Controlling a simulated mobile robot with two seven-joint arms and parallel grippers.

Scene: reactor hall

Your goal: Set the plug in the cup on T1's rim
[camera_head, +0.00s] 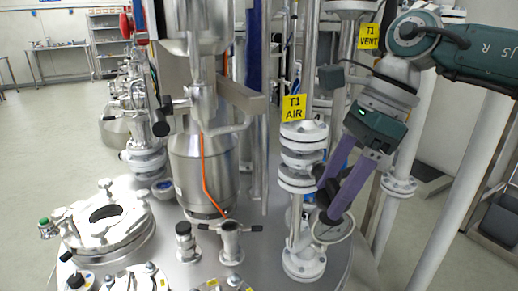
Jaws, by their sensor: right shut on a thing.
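My right gripper (330,202), with purple fingers, comes in from the upper right and points down and to the left. It is shut on a small dark thing between its fingertips, which I take to be the plug (329,192); the fingers hide much of it. Just below the fingertips is a round, pale-rimmed piece (346,234) by T1's rim, which looks like the cup. I cannot tell whether the plug touches it. T1's steel top (270,232) fills the lower middle. My left gripper is not in view.
White flanged pipework (302,158) with a yellow "T1 AIR" sign (294,107) stands close left of my right gripper. A "T1 VENT" sign (369,37) is above. A round hatch (105,238) and valve stubs (231,244) stand on the steel top. Open floor (50,130) lies left.

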